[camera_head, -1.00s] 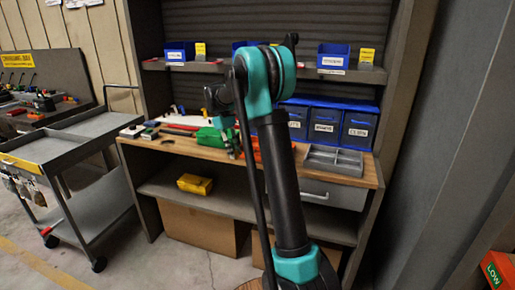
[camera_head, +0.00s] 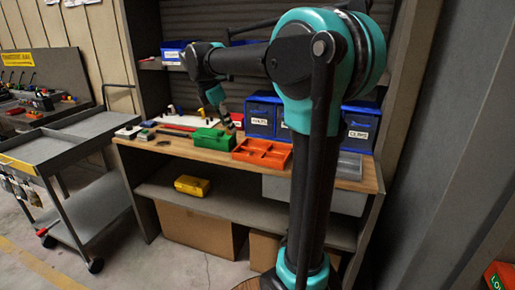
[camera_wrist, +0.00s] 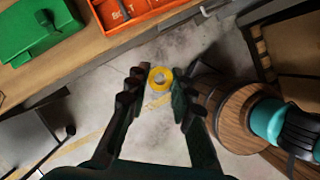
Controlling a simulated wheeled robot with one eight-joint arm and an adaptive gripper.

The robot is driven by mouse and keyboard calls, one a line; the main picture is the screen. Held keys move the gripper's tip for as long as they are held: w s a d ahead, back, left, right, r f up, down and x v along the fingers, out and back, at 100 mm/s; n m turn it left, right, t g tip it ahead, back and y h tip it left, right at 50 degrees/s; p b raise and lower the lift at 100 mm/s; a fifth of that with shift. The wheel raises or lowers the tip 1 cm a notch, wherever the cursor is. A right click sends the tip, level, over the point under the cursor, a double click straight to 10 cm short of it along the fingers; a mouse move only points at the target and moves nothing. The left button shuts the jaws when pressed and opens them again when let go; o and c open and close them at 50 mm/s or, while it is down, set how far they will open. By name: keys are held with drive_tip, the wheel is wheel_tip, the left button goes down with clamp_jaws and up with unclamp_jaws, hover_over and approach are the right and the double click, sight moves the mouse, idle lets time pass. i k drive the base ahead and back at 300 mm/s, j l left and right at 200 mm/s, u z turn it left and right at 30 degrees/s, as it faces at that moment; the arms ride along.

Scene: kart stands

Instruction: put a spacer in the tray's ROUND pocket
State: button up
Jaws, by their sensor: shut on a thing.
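My gripper (camera_wrist: 159,84) is shut on a yellow ring-shaped spacer (camera_wrist: 160,74) held between its fingertips in the wrist view. The floor shows behind the spacer, and the bench edge lies above it in that picture. In the head view my gripper (camera_head: 227,119) is small, above the bench near the green box; the spacer cannot be made out there. An orange tray (camera_head: 262,153) with compartments lies on the bench, and its edge also shows at the top of the wrist view (camera_wrist: 155,16). No round pocket can be made out.
A green box (camera_head: 212,139) sits left of the orange tray. A grey tray (camera_head: 349,166) lies right, partly behind my arm. Blue bins (camera_head: 360,122) line the bench's back. A grey cart (camera_head: 50,148) stands left. A yellow box (camera_head: 192,185) is on the lower shelf.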

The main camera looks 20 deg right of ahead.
sight(263, 152)
drive_tip(key=i+l, duration=0.7)
drive_tip(key=l, duration=0.1)
